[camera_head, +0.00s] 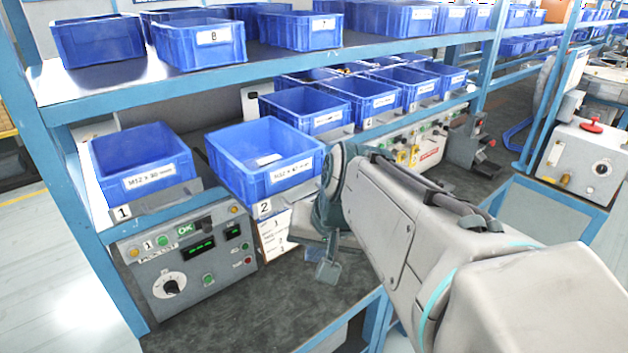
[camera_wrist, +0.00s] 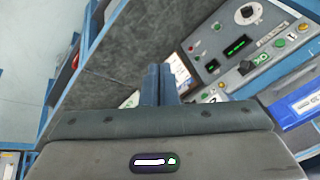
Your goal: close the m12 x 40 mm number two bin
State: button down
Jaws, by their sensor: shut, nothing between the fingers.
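The number two bin (camera_head: 287,180) is blue and open-topped, with a white M12 label on its front and a "2" plate below. In the head view it sticks out forward past the line of the shelf rail. A small pale item lies inside it. My gripper (camera_head: 328,272) is low, in front of and below the bin's right side, apart from it. In the wrist view my gripper (camera_wrist: 160,72) has its two fingers together with nothing between them.
The number one bin (camera_head: 145,165) stands to the left. Below it is a grey control box (camera_head: 190,262) with a dial and buttons. A white labelled block (camera_head: 274,240) stands beneath the number two bin. The dark bench (camera_head: 270,305) is clear in front.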

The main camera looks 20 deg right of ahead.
jog(key=w+d+r+m+t+y+b, duration=0.1)
jog(key=w+d+r+m+t+b, duration=0.15)
jog(key=w+d+m, duration=0.35)
jog(key=m+t+b, duration=0.1)
jog(key=m+t, duration=0.1)
jog(key=m, duration=0.2)
send_near(315, 187)
jog(key=shift+y, duration=0.4)
jog(key=x, duration=0.3)
jog(key=p+x, duration=0.1)
jog(key=x, duration=0.2)
jog(key=shift+d+f, duration=0.1)
jog(key=shift+d, duration=0.15)
